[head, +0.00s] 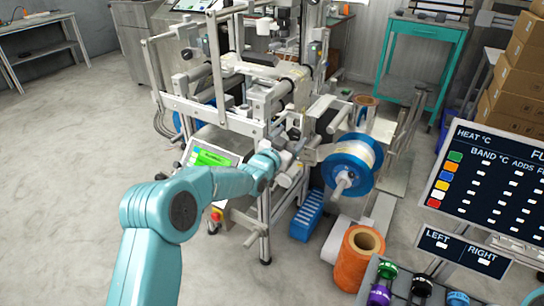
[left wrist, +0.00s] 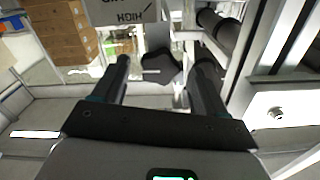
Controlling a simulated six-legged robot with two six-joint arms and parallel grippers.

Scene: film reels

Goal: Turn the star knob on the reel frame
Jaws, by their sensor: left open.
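The star knob (left wrist: 160,66) is a dark, lobed knob in the left wrist view, ahead of my left gripper (left wrist: 163,78). It lies between the lines of the two open dark fingers, with a visible gap on each side. I cannot tell whether the fingertips reach its depth. In the head view my left gripper (head: 288,175) is at the near side of the white reel frame (head: 185,106), and I cannot make out the knob there. A blue reel with pale film (head: 350,165) is on a spindle at the right. My right gripper is not in view.
A touch screen (head: 210,158) and red button (head: 216,215) are beside my forearm. A blue crate (head: 306,215) and an orange roll (head: 360,258) stand on the floor. A dark label board (head: 490,180) is at the right. The floor at left is clear.

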